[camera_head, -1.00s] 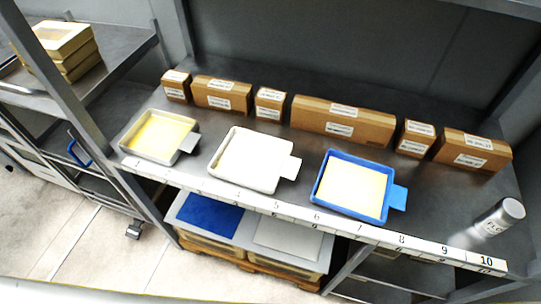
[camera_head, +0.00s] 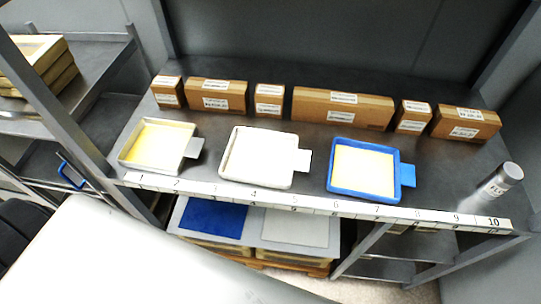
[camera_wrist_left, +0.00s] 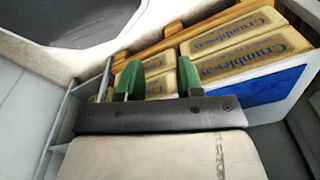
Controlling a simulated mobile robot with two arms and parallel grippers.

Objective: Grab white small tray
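The white tray (camera_head: 232,166) lies flat in the middle of the shelf, between two other trays. It looks white inside and its tab points right. A paler cream tray (camera_head: 128,153) with a yellow inside is to its left, and a blue tray (camera_head: 334,187) with a yellow inside is to its right. My left gripper (camera_wrist_left: 158,78) shows in the left wrist view with its two green fingers apart and nothing between them. No tray shows in that view. My right gripper is not in view.
Cardboard boxes (camera_head: 342,108) line the back of the shelf. A numbered strip (camera_head: 320,206) runs along the front edge. In the left wrist view, packages (camera_wrist_left: 235,68) sit on a wooden pallet beside a blue sheet (camera_wrist_left: 262,88).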

